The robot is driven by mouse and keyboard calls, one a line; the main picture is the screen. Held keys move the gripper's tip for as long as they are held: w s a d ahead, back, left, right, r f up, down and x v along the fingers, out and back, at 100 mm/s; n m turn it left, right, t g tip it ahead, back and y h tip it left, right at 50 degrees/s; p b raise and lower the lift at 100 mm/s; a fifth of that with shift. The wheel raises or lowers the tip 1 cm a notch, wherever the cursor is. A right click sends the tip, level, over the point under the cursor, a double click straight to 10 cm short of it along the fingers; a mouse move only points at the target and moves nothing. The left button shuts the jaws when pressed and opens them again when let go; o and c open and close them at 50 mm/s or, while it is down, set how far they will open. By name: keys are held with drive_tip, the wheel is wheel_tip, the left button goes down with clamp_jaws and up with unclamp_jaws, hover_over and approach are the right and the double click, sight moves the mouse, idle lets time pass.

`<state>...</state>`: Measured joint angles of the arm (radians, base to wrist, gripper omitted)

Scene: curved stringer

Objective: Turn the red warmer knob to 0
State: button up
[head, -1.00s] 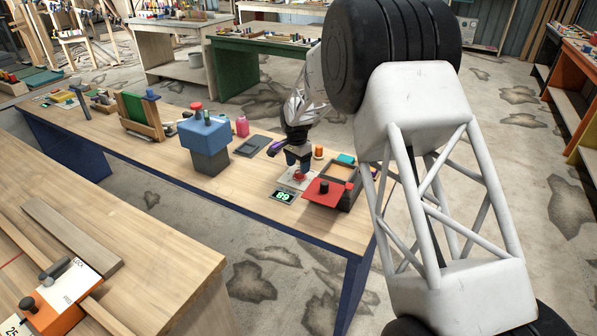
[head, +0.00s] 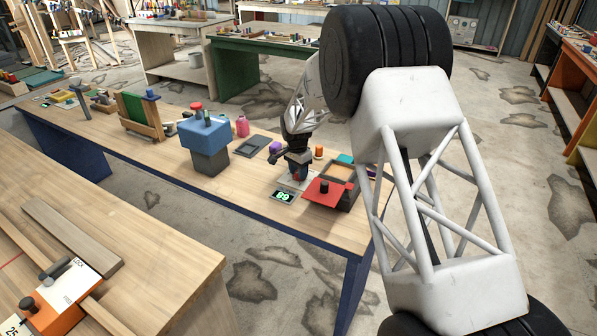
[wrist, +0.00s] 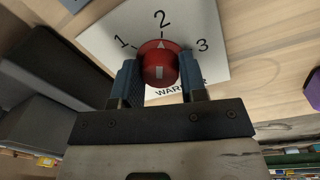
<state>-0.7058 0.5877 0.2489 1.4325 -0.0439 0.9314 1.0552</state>
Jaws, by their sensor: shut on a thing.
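The red warmer knob (wrist: 159,65) sits on a white dial plate (wrist: 215,62) marked 1, 2 and 3 in the wrist view. Its white triangle mark points at 2. The 0 mark does not show. My gripper (wrist: 161,72) is shut on the knob, with one blue finger on each side of it. In the head view my gripper (head: 297,174) is down at the pale dial plate (head: 287,183) and hides most of the knob.
A display with green digits (head: 284,196) lies in front of the plate. A red panel with a black knob (head: 322,192) stands close on the right. A blue-topped box (head: 205,132), a purple item (head: 275,147) and an orange spool (head: 319,152) are nearby.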

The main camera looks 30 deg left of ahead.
drive_tip(key=shift+n, duration=0.3)
drive_tip(key=n, duration=0.5)
drive_tip(key=shift+d, duration=0.1)
drive_tip(key=n, duration=0.6)
drive_tip(key=shift+d+t, duration=0.1)
drive_tip(key=shift+t, duration=0.3)
drive_tip(key=n, duration=0.6)
drive_tip(key=shift+d+n+y, duration=0.1)
drive_tip(key=shift+n+y, duration=0.2)
drive_tip(key=shift+n, duration=0.1)
drive_tip(key=n, duration=0.5)
drive_tip(key=shift+w, duration=0.15)
drive_tip(key=shift+n, duration=0.3)
drive_tip(key=o, duration=0.9)
drive_tip(key=shift+o, duration=0.2)
